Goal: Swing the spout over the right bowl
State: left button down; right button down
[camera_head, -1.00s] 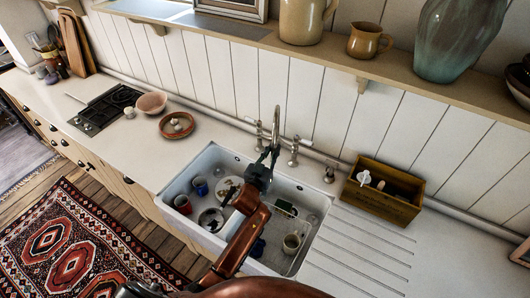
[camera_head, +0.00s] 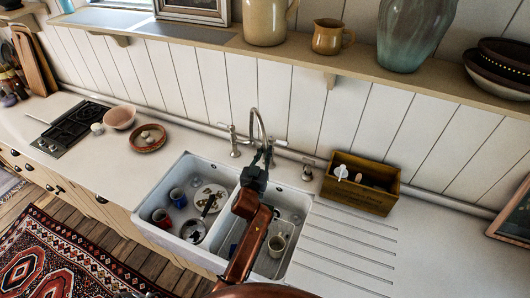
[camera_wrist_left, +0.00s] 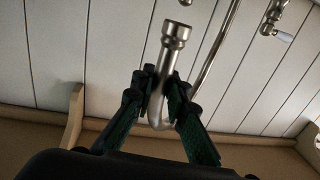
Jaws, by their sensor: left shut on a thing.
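The metal spout (camera_head: 261,124) arches up from the back of the white double sink and curves forward. My left gripper (camera_head: 264,157) is shut on the spout near its outlet end, with my copper-coloured arm reaching over the sink. The gripper and spout end hang near the back of the divider, toward the right bowl (camera_head: 297,222). My arm hides part of the divider and right bowl. The left bowl (camera_head: 163,183) is on the other side. My right gripper is not in view.
The left bowl holds a blue mug (camera_head: 177,197), a red mug (camera_head: 161,218) and plates. A pale mug (camera_head: 277,244) stands in the right bowl. A wooden box (camera_head: 358,196) stands right of the sink behind the ribbed drainboard (camera_head: 345,245). A shelf runs above.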

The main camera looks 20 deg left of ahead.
pick_arm(q)
jog(key=c, duration=1.9)
grip_release()
jog(key=shift+c, duration=0.2)
jog(key=s, duration=1.2)
jog(key=shift+d, duration=0.4)
jog(key=shift+f, duration=0.1)
